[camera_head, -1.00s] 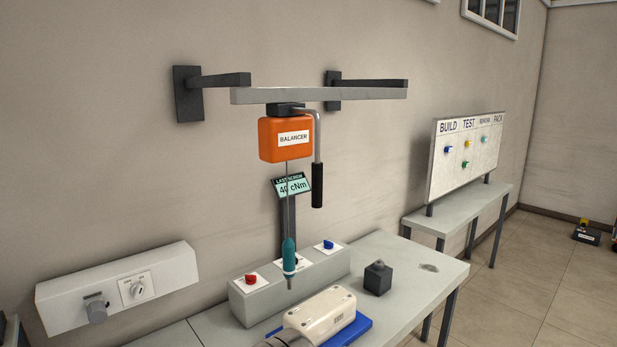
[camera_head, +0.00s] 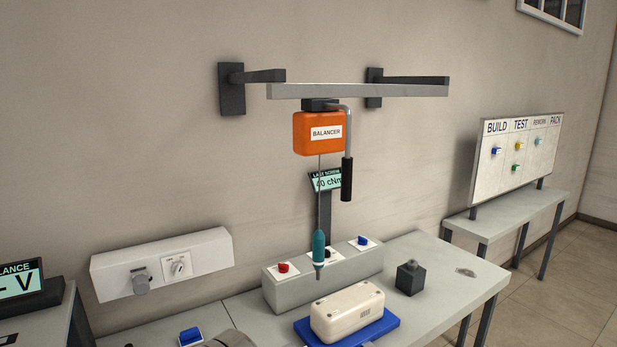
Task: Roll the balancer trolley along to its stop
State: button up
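The orange balancer trolley (camera_head: 319,133) hangs from the grey overhead rail (camera_head: 358,91), left of the rail's middle. A bent grey handle with a black grip (camera_head: 347,179) hangs down from the trolley's right side. A teal screwdriver (camera_head: 319,248) hangs on a cable below the trolley, above the bench. No stop can be made out on the rail. My gripper is not clearly in view; a dark rounded shape at the bottom edge may be part of my arm.
Below stand a grey button box (camera_head: 280,285), a cream device on a blue tray (camera_head: 391,320) and a dark block (camera_head: 409,278). A white wall box (camera_head: 162,263) is at left. A labelled board (camera_head: 518,150) stands on a farther table. Space around the black grip looks free.

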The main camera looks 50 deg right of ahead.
aim_at(321, 129)
jog(key=u, duration=0.8)
jog(key=k, duration=1.1)
jog(key=z, duration=0.9)
jog(key=i, duration=0.5)
jog(key=z, duration=0.05)
